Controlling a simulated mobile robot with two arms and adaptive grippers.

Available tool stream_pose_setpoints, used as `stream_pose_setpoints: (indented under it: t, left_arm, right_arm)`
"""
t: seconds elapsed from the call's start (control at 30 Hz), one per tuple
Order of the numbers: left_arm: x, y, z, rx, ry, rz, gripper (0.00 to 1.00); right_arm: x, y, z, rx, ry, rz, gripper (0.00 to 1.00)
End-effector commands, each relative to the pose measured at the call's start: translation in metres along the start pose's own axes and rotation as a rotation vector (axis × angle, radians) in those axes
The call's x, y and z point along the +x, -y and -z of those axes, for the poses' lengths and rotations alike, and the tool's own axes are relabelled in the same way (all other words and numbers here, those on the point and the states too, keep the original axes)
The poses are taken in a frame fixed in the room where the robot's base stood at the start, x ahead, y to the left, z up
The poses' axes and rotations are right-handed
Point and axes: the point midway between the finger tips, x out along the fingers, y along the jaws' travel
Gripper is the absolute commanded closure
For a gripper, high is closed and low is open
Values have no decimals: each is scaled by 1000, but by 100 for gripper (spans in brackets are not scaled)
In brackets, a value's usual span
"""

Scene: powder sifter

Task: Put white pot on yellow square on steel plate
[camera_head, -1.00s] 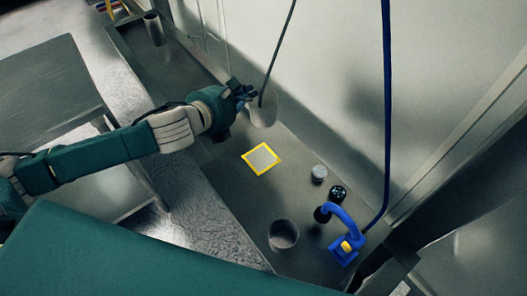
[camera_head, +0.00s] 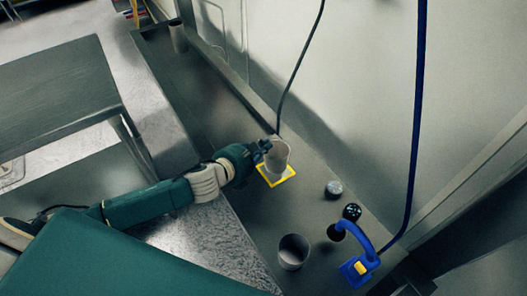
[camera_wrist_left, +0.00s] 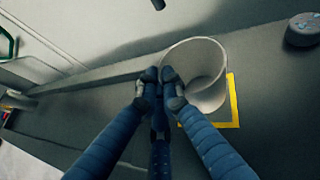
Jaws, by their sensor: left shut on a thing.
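The white pot (camera_head: 277,155) is a pale, open-topped cylinder. My left gripper (camera_head: 263,150) is shut on its rim at the near left side. The pot is over the yellow square (camera_head: 280,182) on the grey steel plate (camera_head: 225,115) and hides the middle and far part of it. I cannot tell whether its base touches the plate. In the left wrist view the pot (camera_wrist_left: 205,92) is between the fingertips (camera_wrist_left: 160,78), and the square's yellow edge (camera_wrist_left: 234,100) shows at its right and below. My right gripper is not in view.
A grey cup (camera_head: 293,252) stands nearer on the plate. A small round metal piece (camera_head: 334,188), a black knob (camera_head: 351,212) and a blue handle-like tool (camera_head: 360,245) are at the right. Another cylinder (camera_head: 178,37) stands far left. A wall rises behind, with a dark cable (camera_head: 298,70) hanging.

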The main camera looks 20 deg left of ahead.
Motion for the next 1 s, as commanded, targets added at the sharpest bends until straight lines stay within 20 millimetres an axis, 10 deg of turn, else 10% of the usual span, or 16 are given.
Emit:
stream_pose_setpoints:
  t: [0.53,0.67,1.0]
  left_arm:
    - [11,0,24,0,1,0,100]
    - [10,0,23,0,0,0,76]
    - [8,0,19,0,1,0,76]
  right_arm:
    - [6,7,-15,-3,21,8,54]
    - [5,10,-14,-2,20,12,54]
    - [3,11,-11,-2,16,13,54]
